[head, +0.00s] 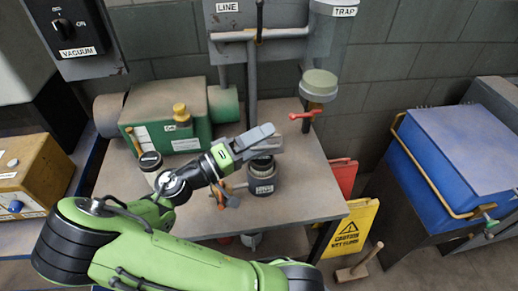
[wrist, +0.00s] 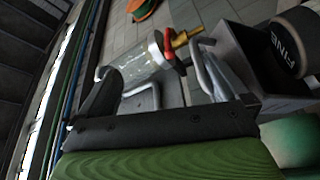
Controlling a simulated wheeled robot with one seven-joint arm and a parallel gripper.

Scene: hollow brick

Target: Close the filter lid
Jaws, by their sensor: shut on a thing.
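A dark round filter canister (head: 263,184) with a white label stands upright on the grey bench. My gripper (head: 262,140) is right over its top and hides much of the upper part, so the lid's angle cannot be read. In the wrist view, my gripper (wrist: 158,88) has a dark finger on the left and a grey one on the right. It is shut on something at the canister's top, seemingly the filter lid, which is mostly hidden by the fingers. A dark cylinder marked "FINE" (wrist: 287,45) shows at the right of the wrist view.
A yellow caution sign (head: 350,232) stands right of the bench. The bench's right front is clear.

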